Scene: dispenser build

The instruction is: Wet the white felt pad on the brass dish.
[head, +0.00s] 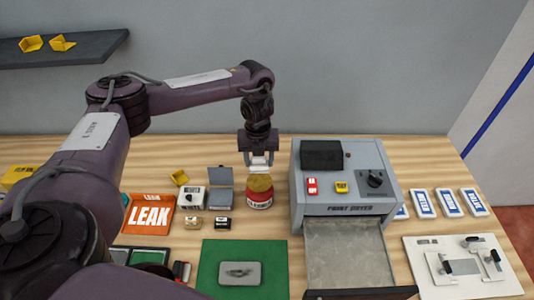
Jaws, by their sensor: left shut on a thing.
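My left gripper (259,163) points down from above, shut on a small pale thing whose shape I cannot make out. It is directly over a red jar-like container (259,197) with a white label. A brass-yellow part (260,183) sits on top of this container, just below the fingertips; I cannot tell whether they touch or whether it is the brass dish. A white felt pad cannot be made out for certain. My right gripper is not in view.
A grey paint dryer (345,208) stands right of the gripper, its tray (348,250) extending forward. An orange LEAK tray (148,214) and small boxes are at left. A green mat (215,262) with a grey plate (239,273) lies in front. Blue-white packs (449,203) are at right.

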